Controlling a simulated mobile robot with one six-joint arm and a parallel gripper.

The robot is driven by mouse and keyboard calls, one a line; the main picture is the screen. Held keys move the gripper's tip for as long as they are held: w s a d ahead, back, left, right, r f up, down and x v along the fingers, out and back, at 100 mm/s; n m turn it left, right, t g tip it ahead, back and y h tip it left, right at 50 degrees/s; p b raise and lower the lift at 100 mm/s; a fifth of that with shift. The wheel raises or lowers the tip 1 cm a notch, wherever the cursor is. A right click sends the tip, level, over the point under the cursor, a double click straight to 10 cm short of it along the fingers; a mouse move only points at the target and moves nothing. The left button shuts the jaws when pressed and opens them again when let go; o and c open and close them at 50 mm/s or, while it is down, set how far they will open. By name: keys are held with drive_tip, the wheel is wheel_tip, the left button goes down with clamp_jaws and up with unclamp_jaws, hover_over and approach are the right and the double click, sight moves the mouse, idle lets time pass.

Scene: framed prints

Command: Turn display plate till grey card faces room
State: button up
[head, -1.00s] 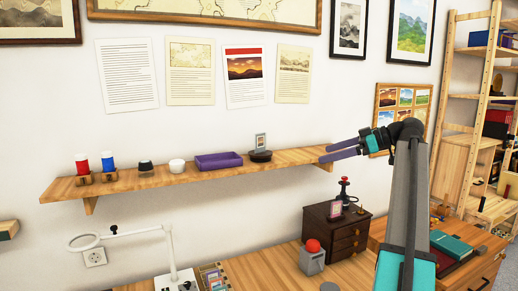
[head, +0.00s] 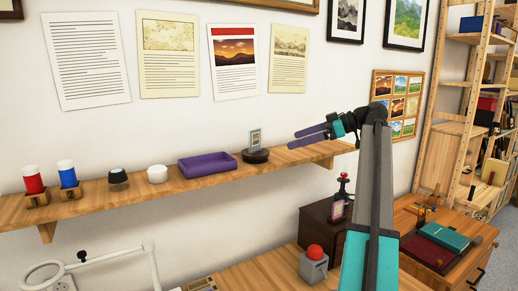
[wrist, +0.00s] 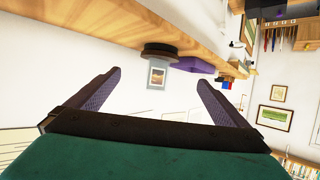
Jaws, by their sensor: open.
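The display plate (head: 255,157) is a dark round disc on the wooden wall shelf, right of the purple tray. A small upright card (head: 255,138) with a grey border stands on it, and a small picture shows on its visible face. The wrist view also shows the plate (wrist: 160,50) and the card (wrist: 157,75), upside down. My gripper (head: 291,139) is open and empty, just right of the plate and apart from it. In the wrist view the card appears between my two spread fingers. The card's other face is hidden.
Left along the shelf (head: 105,198) are a purple tray (head: 208,165), a white pot (head: 157,174), a dark-topped pot (head: 118,177), and blue (head: 67,174) and red (head: 33,180) cylinders. Below, a red-button box (head: 314,265) stands on the desk. Papers hang above.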

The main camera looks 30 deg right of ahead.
drive_tip(key=shift+w, duration=0.1)
idle(0.3)
drive_tip(key=shift+w+a, duration=0.1)
drive_tip(key=p, duration=0.5)
approach(258, 152)
drive_tip(key=x, duration=0.7)
drive_tip(key=shift+w+a, duration=0.25)
drive_tip(key=shift+w, duration=0.05)
drive_tip(key=shift+b, duration=0.3)
drive_tip(key=c, duration=1.1)
drive_tip(key=shift+o, duration=0.2)
